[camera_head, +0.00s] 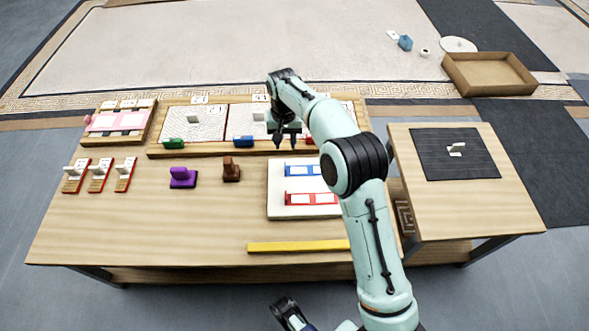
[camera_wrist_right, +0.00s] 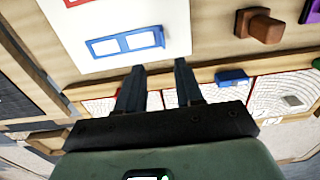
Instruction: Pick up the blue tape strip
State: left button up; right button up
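The blue tape strip (camera_head: 302,170), a blue frame with white windows, lies on the white board (camera_head: 275,197) on the table. In the right wrist view the strip (camera_wrist_right: 125,42) is near the top, beyond the fingertips. My right gripper (camera_head: 285,146) is above the far edge of the board, up and left of the strip. Its two fingers (camera_wrist_right: 158,66) are apart with nothing between them. My right forearm hides the strip's right end in the head view.
A red strip (camera_head: 310,198) lies on the same board, nearer me. A wooden tray (camera_head: 160,151) with pale panels and coloured handled blocks runs along the back. Brown (camera_head: 231,172) and purple (camera_head: 182,178) blocks stand left. A yellow bar (camera_head: 297,246) lies at the front. The front left table is clear.

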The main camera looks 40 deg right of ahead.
notch_tip(320, 180, down, 7)
jog(key=shift+s+f+b, duration=0.1)
jog(key=shift+f+b, duration=0.05)
jog(key=shift+b, duration=0.7)
jog(key=shift+w+a+f+b, duration=0.15)
jog(key=shift+f+b, duration=0.4)
jog(key=shift+f, duration=1)
jog(key=shift+w+f+b, duration=0.1)
jog(key=shift+f+b, duration=0.4)
jog(key=shift+f, duration=1.05)
pick_arm(q)
notch_tip(320, 180, down, 6)
jog(key=s+a+g, duration=0.1)
jog(key=s+a, duration=0.1)
jog(key=shift+s, duration=0.3)
pick_arm(e)
grip_shut()
